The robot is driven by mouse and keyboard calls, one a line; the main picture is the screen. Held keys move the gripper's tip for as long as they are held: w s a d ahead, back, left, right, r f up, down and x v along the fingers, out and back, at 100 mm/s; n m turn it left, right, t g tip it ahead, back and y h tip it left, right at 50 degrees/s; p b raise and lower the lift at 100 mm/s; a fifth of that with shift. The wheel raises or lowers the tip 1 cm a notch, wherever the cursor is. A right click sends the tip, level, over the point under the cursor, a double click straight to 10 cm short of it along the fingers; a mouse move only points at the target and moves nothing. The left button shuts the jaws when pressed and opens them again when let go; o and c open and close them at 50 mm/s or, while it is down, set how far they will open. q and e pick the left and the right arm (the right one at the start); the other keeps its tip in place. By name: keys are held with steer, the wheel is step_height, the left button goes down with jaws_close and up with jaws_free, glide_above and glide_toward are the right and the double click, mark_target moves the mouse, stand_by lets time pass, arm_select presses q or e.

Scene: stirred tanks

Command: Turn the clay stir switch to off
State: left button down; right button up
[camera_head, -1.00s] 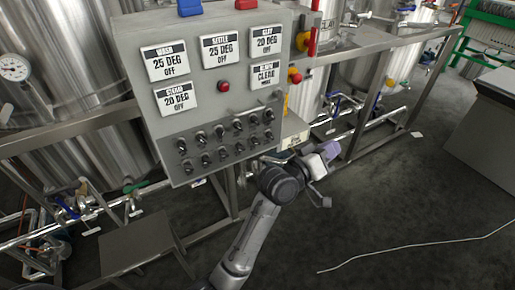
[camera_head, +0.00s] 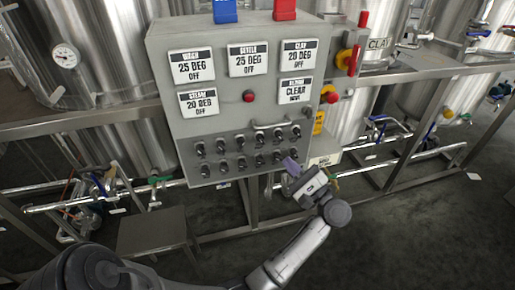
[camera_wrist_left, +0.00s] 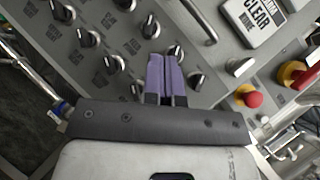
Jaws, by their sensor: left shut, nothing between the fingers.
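The grey control panel (camera_head: 222,112) carries two rows of small dark switch knobs (camera_head: 240,142) with pale pointers. Their small labels are too small to read, so I cannot tell which is the clay stir switch. The clay display (camera_head: 299,57) at upper right reads 20 DEG, OFF. My left gripper (camera_head: 291,165) has its purple fingers together and empty, at the right end of the lower row. In the left wrist view its fingertips (camera_wrist_left: 165,56) are beside one knob (camera_wrist_left: 176,51), with another knob (camera_wrist_left: 196,81) to the right. I cannot tell whether they touch. My right gripper is out of view.
A red button (camera_head: 249,96) and a bar handle (camera_head: 270,124) stand out from the panel. A red and yellow rotary switch (camera_head: 348,60) is on its right side. Steel tanks and a frame rail (camera_head: 75,122) lie behind. Open floor lies to the lower right.

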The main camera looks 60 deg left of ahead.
mark_target(244, 141)
arm_select(q)
steer(key=s+a+n+g, duration=0.1)
steer(key=s+a+n, duration=0.1)
steer(key=s+a+r+n+g+h, duration=0.1)
steer(key=s+a+n, duration=0.1)
steer(key=a, duration=0.1)
steer(key=s+a+r+n+h, duration=0.1)
steer(key=s+a+n, duration=0.1)
steer(key=a, duration=0.1)
steer(key=shift+s+r+n+g, duration=0.15)
steer(key=shift+s+n+g, duration=0.15)
steer(key=shift+s+g, duration=0.1)
stand_by(0.5)
